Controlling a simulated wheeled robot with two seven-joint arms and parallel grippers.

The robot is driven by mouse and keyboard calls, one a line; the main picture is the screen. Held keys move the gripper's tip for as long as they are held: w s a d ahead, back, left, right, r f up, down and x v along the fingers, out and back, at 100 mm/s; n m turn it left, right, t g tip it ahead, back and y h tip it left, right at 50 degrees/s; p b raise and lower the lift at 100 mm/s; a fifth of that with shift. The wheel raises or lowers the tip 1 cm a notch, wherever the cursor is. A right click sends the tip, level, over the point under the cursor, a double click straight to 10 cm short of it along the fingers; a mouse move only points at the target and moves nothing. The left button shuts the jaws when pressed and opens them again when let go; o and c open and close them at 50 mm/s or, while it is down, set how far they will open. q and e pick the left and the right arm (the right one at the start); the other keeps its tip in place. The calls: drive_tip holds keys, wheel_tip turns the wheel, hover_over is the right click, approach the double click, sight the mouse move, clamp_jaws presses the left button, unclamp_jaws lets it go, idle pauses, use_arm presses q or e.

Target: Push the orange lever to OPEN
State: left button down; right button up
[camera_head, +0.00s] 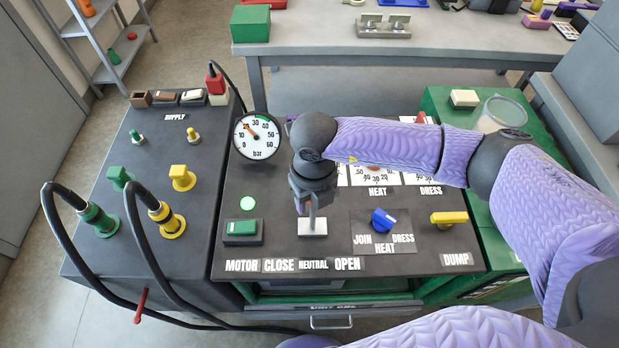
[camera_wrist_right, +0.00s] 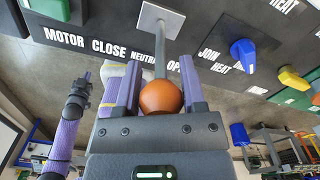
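The orange lever's round knob (camera_wrist_right: 161,98) sits between the two fingers of my right gripper (camera_wrist_right: 160,85) in the right wrist view, and the fingers appear closed against its sides. The lever's grey shaft runs from the knob to a white base plate (camera_wrist_right: 154,20). In the head view this plate (camera_head: 313,228) lies just above the NEUTRAL label (camera_head: 313,265), between CLOSE (camera_head: 279,265) and OPEN (camera_head: 347,263). The shaft looks close to upright; my right gripper (camera_head: 312,196) hides the knob there. What looks like my left gripper (camera_wrist_right: 82,88) is small at the wrist view's left.
A blue knob (camera_head: 383,220) and a yellow DUMP handle (camera_head: 449,217) stand right of the lever. A green MOTOR switch (camera_head: 242,228) with a lit green lamp (camera_head: 247,203) is to its left. A pressure gauge (camera_head: 257,136) stands behind. Black hoses curve at the left.

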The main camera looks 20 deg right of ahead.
drive_tip(key=c, duration=0.6)
drive_tip(key=shift+o, duration=0.2)
drive_tip(key=d, duration=0.2)
drive_tip(key=s+d+f, duration=0.1)
drive_tip(key=d, duration=0.1)
drive_tip(key=shift+s+p, duration=0.1)
drive_tip(key=shift+p, duration=0.2)
drive_tip(key=shift+o, duration=0.5)
drive_tip(key=shift+s+d+f, duration=0.1)
drive_tip(key=shift+s+d, duration=0.05)
drive_tip(key=shift+d, duration=0.25)
idle(1.3)
drive_tip(key=a, duration=0.1)
drive_tip(key=w+a, duration=0.1)
drive_tip(key=a, duration=0.1)
drive_tip(key=a+r, duration=0.1)
drive_tip(key=a, duration=0.1)
drive_tip(key=shift+w+r, duration=0.1)
drive_tip(key=shift+w, duration=0.2)
drive_tip(key=shift+c, duration=0.7)
drive_tip(key=o, duration=1.3)
drive_tip(key=shift+o, duration=0.2)
drive_tip(key=shift+r, duration=0.1)
